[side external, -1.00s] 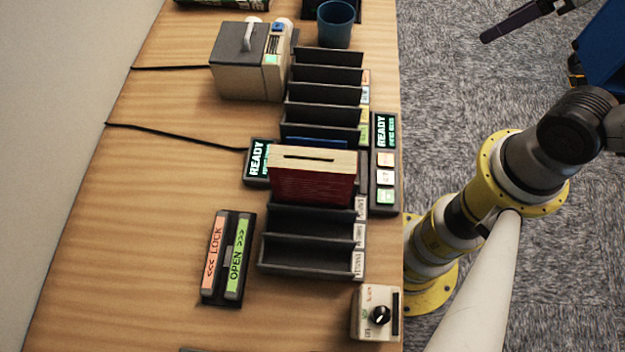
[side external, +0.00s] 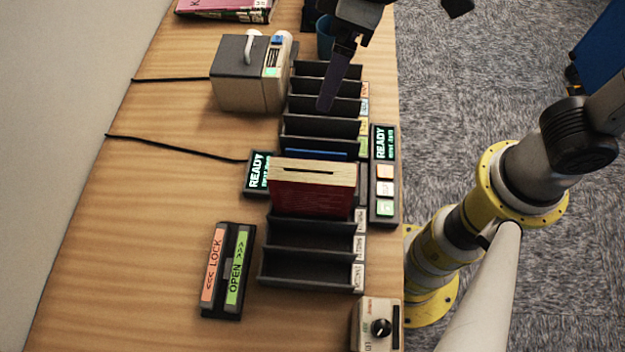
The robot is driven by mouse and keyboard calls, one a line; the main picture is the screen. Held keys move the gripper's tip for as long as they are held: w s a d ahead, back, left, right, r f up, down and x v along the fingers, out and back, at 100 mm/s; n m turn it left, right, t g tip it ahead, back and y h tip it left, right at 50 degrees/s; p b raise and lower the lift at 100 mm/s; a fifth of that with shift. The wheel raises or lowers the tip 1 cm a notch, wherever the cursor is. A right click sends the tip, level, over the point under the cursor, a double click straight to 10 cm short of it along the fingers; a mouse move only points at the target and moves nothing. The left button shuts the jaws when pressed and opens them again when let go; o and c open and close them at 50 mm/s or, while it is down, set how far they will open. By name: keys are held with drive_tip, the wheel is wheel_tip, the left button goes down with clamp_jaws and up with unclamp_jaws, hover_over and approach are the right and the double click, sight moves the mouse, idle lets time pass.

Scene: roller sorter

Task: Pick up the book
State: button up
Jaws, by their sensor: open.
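A thick red-covered book (side external: 313,198) with pale page edges stands upright in a slot of the black sorter (side external: 312,270), near its middle. A dark slit shows in its top edge. Another book with a pink cover (side external: 238,8) lies flat at the top left, cut by the frame edge. My gripper (side external: 392,58) is open at the top of the view. One long dark finger hangs over the sorter's far slots, apart from the red book. What looks like the other fingertip shows to the right, over the carpet. The gripper's body is partly cut off.
A beige device with a handle (side external: 240,88) stands left of the far slots. A blue cup (side external: 324,38) is partly hidden behind my gripper. READY displays (side external: 258,172) flank the sorter. A LOCK/OPEN panel (side external: 228,270) and knob box (side external: 376,325) lie nearer.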

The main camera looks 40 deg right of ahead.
drive_tip(key=n, duration=0.2)
approach(309, 182)
drive_tip(key=shift+w+d+g+h, duration=0.35)
drive_tip(key=shift+w+d, duration=0.3)
drive_tip(key=shift+w, duration=0.3)
drive_tip(key=f, duration=0.4)
drive_tip(key=a+f, duration=0.1)
drive_tip(key=f, duration=0.4)
drive_tip(key=w+f, duration=0.1)
drive_tip(key=f, duration=0.3)
drive_tip(key=shift+a+f, duration=0.2)
drive_tip(key=shift+f, duration=0.15)
drive_tip(key=shift+c, duration=0.3)
clamp_jaws()
drive_tip(key=shift+a+r, duration=0.1)
drive_tip(key=shift+r, duration=0.05)
